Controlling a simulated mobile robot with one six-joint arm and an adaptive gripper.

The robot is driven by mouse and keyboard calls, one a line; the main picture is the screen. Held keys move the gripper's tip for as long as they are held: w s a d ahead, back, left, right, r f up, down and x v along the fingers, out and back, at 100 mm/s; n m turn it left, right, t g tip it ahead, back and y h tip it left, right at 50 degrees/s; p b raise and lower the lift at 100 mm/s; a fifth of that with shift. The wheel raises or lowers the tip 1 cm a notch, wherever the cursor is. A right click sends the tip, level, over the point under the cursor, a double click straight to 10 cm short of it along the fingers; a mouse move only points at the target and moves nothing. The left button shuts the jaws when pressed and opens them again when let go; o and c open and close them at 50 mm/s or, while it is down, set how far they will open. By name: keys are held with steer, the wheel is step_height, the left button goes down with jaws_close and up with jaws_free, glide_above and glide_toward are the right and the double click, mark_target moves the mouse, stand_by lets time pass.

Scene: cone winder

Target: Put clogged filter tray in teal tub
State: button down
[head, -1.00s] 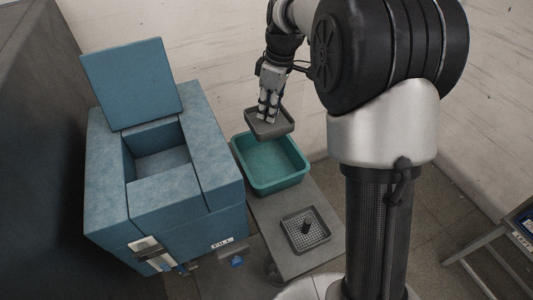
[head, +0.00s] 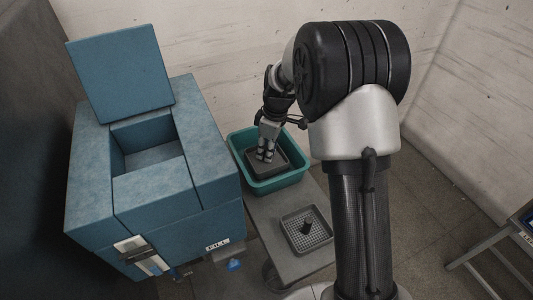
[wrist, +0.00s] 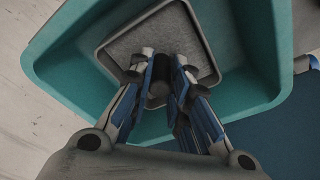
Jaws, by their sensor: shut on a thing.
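The clogged filter tray (head: 281,165) is a dark grey square tray with a raised rim and a matted grey inside. In the wrist view the tray (wrist: 196,28) lies within the outline of the teal tub (wrist: 75,75). My gripper (head: 265,156) is shut on the tray's central knob (wrist: 157,90) and points down into the tub. The teal tub (head: 293,179) stands on the grey bench beside the blue machine. Whether the tray touches the tub's floor I cannot tell. The tray's near part is hidden by my fingers.
A second square tray (head: 319,237) with a perforated grid and a dark central knob lies on the bench (head: 262,222) in front of the tub. The blue machine (head: 165,215) with its lid (head: 120,70) raised stands to the left. A grey stand (head: 492,245) is at the right.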

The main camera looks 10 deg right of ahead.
steer(key=shift+f, duration=0.3)
steer(key=shift+f, duration=0.2)
steer(key=c, duration=1.5)
jaws_free()
